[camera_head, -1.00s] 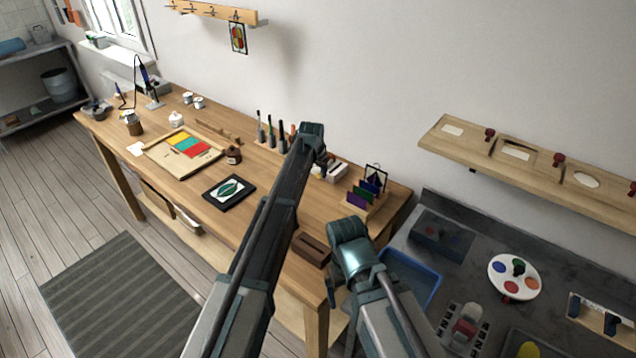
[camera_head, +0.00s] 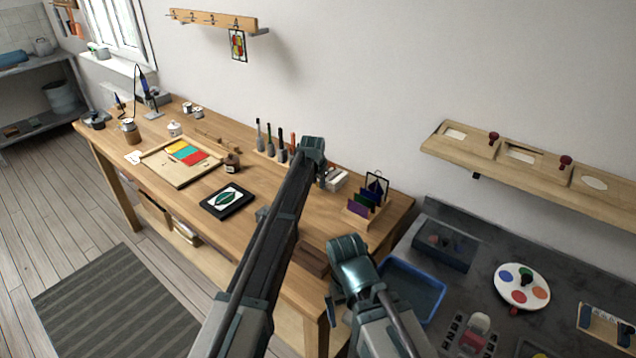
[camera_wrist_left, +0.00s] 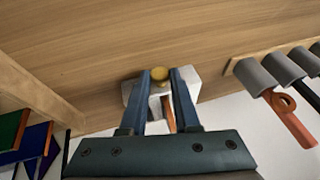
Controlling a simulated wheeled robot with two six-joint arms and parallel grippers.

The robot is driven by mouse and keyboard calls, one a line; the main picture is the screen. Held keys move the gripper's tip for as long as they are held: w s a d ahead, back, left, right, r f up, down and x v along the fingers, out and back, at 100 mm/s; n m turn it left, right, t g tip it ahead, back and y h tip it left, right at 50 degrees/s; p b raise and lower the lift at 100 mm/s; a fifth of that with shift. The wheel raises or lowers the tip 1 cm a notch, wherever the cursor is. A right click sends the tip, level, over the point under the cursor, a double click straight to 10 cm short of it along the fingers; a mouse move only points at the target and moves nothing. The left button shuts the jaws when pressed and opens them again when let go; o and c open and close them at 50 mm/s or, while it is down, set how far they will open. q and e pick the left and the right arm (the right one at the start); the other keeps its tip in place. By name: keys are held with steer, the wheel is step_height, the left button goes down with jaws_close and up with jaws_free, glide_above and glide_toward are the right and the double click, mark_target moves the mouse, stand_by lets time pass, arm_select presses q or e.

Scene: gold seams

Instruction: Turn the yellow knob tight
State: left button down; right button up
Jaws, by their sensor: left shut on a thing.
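The yellow knob (camera_wrist_left: 159,74) shows in the left wrist view as a small round brass-yellow cap. It sits at a white block (camera_wrist_left: 134,89) on the wooden bench. My left gripper (camera_wrist_left: 160,84) has a dark blue finger on each side of the knob and is shut on it. In the head view the white block (camera_head: 338,180) stands near the back of the bench, and my left gripper (camera_head: 323,181) is beside it, mostly hidden by its arm.
A wooden rack of coloured panes (camera_head: 366,206) is to the right of the block in the head view. A dark framed picture (camera_head: 228,201) lies on the bench (camera_head: 262,195).

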arm_select(q)
steer(key=shift+s+d+f+t+y+b, duration=0.2)
steer(key=shift+t+y+b, duration=0.1)
steer(key=shift+y+b, duration=0.25)
steer(key=shift+t+y+b, duration=0.3)
steer(key=shift+y+b, duration=0.1)
steer(key=shift+y, duration=0.05)
steer(key=shift+r, duration=0.1)
steer(key=c, duration=0.6)
jaws_free()
steer(key=shift+c, duration=0.2)
steer(key=shift+m, duration=0.3)
steer(key=shift+r, duration=0.1)
